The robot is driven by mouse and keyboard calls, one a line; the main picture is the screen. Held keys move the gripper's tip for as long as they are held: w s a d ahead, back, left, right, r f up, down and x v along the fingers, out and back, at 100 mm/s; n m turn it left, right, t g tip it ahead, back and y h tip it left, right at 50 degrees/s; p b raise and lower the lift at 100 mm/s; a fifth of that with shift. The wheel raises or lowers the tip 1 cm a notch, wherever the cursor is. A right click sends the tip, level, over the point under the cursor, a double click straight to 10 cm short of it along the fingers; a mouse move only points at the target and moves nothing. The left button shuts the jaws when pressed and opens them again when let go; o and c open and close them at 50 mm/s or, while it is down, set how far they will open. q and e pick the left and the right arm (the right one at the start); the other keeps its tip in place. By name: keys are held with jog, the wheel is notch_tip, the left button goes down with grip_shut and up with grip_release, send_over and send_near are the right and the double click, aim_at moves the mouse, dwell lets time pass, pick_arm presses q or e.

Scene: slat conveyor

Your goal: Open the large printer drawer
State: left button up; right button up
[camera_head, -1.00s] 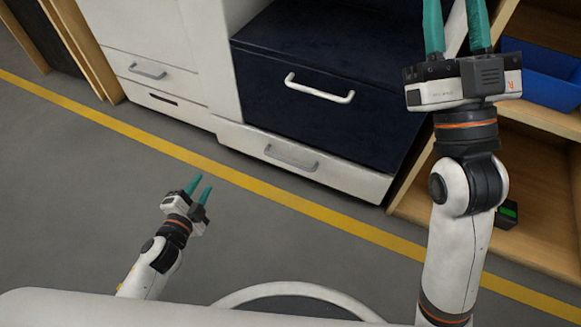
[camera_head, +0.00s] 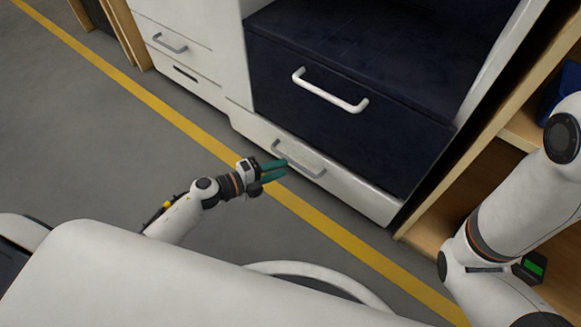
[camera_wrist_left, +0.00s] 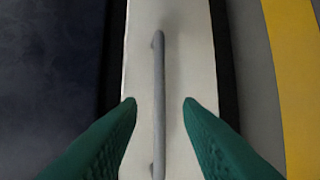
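The large printer has a dark navy drawer front (camera_head: 340,125) with a white bar handle (camera_head: 329,92). Below it is a low white drawer (camera_head: 365,199) with a grey bar handle (camera_head: 299,160). Both look shut. My left gripper (camera_head: 284,169) is in front of the low white drawer, near the left end of its handle. In the left wrist view its two green fingers (camera_wrist_left: 160,103) are apart, with the grey handle (camera_wrist_left: 158,70) seen between them. No contact with the handle shows. My right gripper is outside the views; only its arm shows at the right.
A white cabinet (camera_head: 193,60) with smaller handles stands left of the printer. A wooden shelf (camera_head: 420,228) stands close on the right, with a blue bin (camera_head: 560,90) partly hidden by my arm. A yellow line (camera_head: 330,225) crosses the open grey floor.

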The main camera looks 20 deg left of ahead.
pick_arm(q)
jog(key=shift+b+x, duration=0.5)
jog(key=shift+x, duration=1.6)
jog(key=shift+c, duration=0.5)
grip_shut()
